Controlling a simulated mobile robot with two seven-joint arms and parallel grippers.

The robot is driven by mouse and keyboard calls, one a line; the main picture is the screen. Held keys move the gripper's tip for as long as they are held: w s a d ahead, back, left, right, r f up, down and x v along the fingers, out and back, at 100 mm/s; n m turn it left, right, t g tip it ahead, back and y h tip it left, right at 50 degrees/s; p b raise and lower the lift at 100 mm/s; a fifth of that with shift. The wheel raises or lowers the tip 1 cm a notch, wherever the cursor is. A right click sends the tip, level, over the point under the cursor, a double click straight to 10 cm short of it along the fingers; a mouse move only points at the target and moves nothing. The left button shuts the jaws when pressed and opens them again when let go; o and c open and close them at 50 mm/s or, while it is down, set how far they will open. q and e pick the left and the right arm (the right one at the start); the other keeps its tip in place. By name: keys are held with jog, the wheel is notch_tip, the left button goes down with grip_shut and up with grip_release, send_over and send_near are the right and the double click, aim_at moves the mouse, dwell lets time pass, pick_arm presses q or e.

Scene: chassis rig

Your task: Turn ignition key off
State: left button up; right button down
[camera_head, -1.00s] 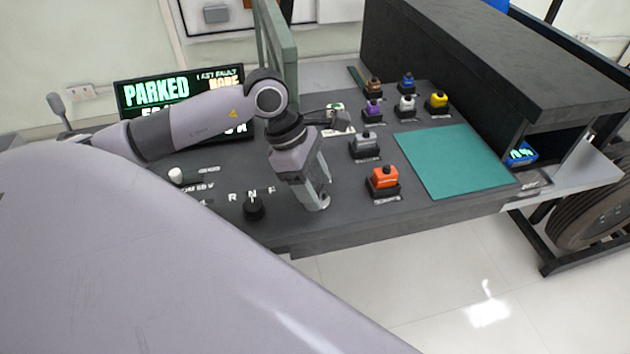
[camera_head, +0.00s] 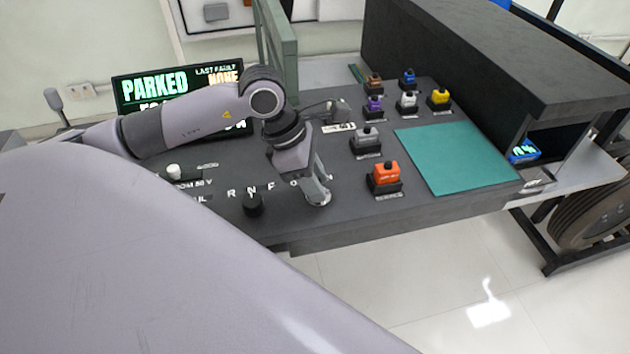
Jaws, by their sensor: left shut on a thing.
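My left gripper (camera_head: 316,194) points down at the console's front middle, with its fingers closed low over the panel. A round silver ignition switch (camera_head: 318,199) shows at the fingertips, beside small white marks. The key itself is largely hidden by the fingers, and its exact angle cannot be told. My right gripper is not in view.
The dark console (camera_head: 290,225) carries a black selector knob (camera_head: 253,204) beside R N F letters and a white-topped lever (camera_head: 174,172). A screen (camera_head: 160,87) reads PARKED. A green mat (camera_head: 457,160) is bare.

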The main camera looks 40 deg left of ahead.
pick_arm(q)
jog(key=shift+f+n+t+y+b, duration=0.1)
jog(key=shift+n+t+y+b, duration=0.3)
jog(key=shift+n, duration=0.5)
jog(key=n+b, duration=0.1)
jog(key=n, duration=0.1)
jog(key=n+y+b, duration=0.1)
jog(key=n, duration=0.1)
jog(key=shift+s+d+t+b, duration=0.1)
jog(key=shift+d+t+b, duration=0.1)
jog(key=shift+t+b, duration=0.2)
jog(key=shift+n+y+b, duration=0.6)
jog(key=shift+n+b, duration=0.1)
jog(key=shift+n, duration=0.9)
jog(key=shift+t, duration=0.3)
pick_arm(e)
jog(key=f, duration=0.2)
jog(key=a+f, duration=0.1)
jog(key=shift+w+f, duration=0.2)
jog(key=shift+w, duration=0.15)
pick_arm(q)
jog(key=shift+n, duration=0.3)
jog(key=o, duration=1)
jog(key=shift+o, duration=0.2)
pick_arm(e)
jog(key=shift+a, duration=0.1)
pick_arm(q)
jog(key=shift+r, duration=0.25)
